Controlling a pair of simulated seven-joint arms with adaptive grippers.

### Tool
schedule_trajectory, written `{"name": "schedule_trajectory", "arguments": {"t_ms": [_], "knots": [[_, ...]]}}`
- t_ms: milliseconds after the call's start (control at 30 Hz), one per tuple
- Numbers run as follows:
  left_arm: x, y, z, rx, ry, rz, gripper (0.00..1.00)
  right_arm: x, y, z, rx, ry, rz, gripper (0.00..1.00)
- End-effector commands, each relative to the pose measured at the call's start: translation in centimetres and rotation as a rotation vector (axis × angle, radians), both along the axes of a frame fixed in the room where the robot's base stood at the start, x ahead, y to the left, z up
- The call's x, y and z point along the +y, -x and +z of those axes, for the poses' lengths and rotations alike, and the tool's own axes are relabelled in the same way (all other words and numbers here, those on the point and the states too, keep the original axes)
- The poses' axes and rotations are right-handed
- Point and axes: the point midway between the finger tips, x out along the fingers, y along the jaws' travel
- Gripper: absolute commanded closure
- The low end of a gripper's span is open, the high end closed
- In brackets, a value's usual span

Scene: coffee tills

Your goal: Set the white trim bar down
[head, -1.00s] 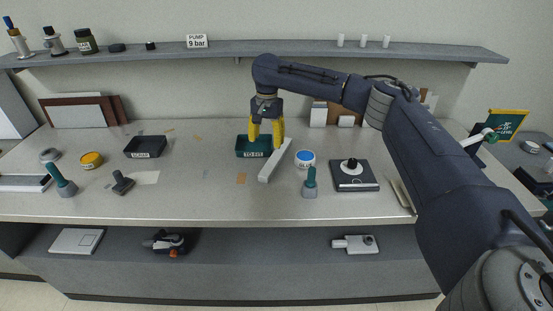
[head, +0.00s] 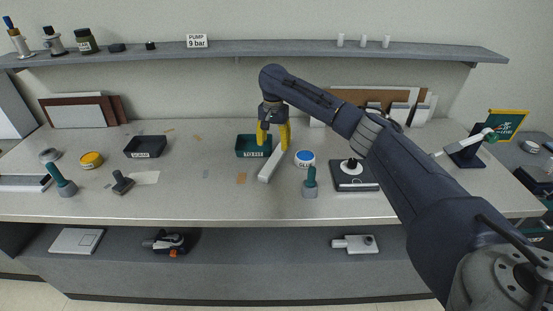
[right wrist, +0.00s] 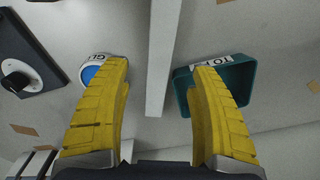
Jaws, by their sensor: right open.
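The white trim bar (head: 270,165) lies on the workbench at a slant, between the green bin and the glue pot. In the right wrist view the bar (right wrist: 162,55) runs lengthwise through the gap between the finger lines, clear of both yellow fingers. My right gripper (head: 274,136) is over the far end of the bar, open and empty; it also shows in the right wrist view (right wrist: 162,80). My left gripper is not in view.
The green bin (head: 246,153) stands just left of the bar. The blue-and-white glue pot (head: 305,163), a teal-handled tool (head: 310,188) and a dark square device (head: 362,183) stand to the right. Left of the bar the bench (head: 212,200) is mostly clear. A shelf (head: 300,48) runs above.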

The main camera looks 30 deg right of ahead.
Motion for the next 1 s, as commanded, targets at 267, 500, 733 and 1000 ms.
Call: {"name": "schedule_trajectory", "arguments": {"t_ms": [267, 500, 733, 1000], "knots": [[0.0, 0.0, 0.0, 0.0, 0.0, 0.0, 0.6, 0.1, 0.0, -3.2, 0.0, -0.001, -0.001, 0.38], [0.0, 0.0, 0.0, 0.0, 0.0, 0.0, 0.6, 0.0, 0.0, -4.2, 0.001, -0.001, 0.0, 0.38], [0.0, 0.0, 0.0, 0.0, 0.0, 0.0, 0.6, 0.1, 0.1, -7.0, 0.001, -0.002, 0.0, 0.38], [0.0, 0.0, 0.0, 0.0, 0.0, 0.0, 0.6, 0.1, 0.0, -8.9, -0.001, -0.002, -0.001, 0.38]]}}
